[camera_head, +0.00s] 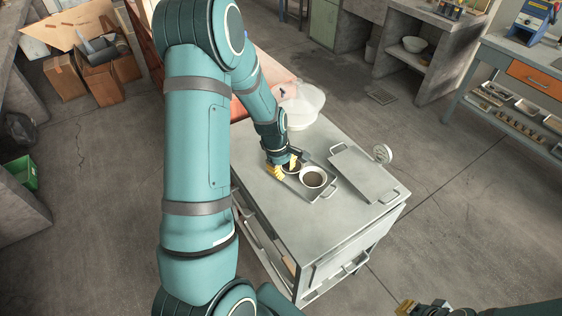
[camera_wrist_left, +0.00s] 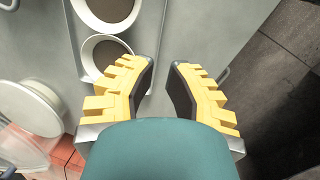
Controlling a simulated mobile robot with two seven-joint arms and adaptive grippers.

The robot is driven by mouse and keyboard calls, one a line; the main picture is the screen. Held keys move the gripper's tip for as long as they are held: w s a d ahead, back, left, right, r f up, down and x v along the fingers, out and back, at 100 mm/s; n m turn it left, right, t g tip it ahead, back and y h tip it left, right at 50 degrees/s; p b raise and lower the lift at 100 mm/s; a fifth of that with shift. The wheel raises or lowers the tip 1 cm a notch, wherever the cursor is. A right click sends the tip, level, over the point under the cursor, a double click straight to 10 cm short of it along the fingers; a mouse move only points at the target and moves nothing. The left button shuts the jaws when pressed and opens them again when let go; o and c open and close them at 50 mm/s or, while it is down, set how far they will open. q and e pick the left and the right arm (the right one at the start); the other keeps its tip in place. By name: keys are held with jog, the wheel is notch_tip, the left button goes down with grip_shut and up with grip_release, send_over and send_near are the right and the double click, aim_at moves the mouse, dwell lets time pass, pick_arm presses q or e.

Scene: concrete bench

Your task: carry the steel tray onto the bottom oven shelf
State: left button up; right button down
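A steel tray with handles (camera_head: 322,196) lies on the metal cabinet top, holding two white bowls with brown contents (camera_head: 313,177). The bowls also show in the left wrist view (camera_wrist_left: 104,52). A second flat steel tray with end handles (camera_head: 362,174) lies empty to its right. My left gripper (camera_head: 285,168) is at the bowl tray's far-left end. In the left wrist view its yellow fingers (camera_wrist_left: 165,85) are apart, with nothing clearly gripped. Only a yellow tip of my right gripper (camera_head: 406,306) shows at the bottom edge. The oven interior and bottom shelf cannot be made out.
A white round vessel (camera_head: 301,104) stands at the far end. The metal cabinet (camera_head: 290,222) has bar handles on its sides. Bare floor lies to its right.

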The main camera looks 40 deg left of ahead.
aim_at(288, 185)
pick_arm(q)
jog(key=f, duration=0.5)
jog(key=w+f+b, duration=0.1)
jog(key=f, duration=0.2)
jog(key=shift+w+d+f, duration=0.1)
jog(key=shift+d+f, duration=0.1)
jog(key=shift+d, duration=0.2)
pick_arm(e)
jog(key=shift+s+f, duration=0.25)
jog(key=shift+f, duration=0.4)
pick_arm(q)
grip_shut()
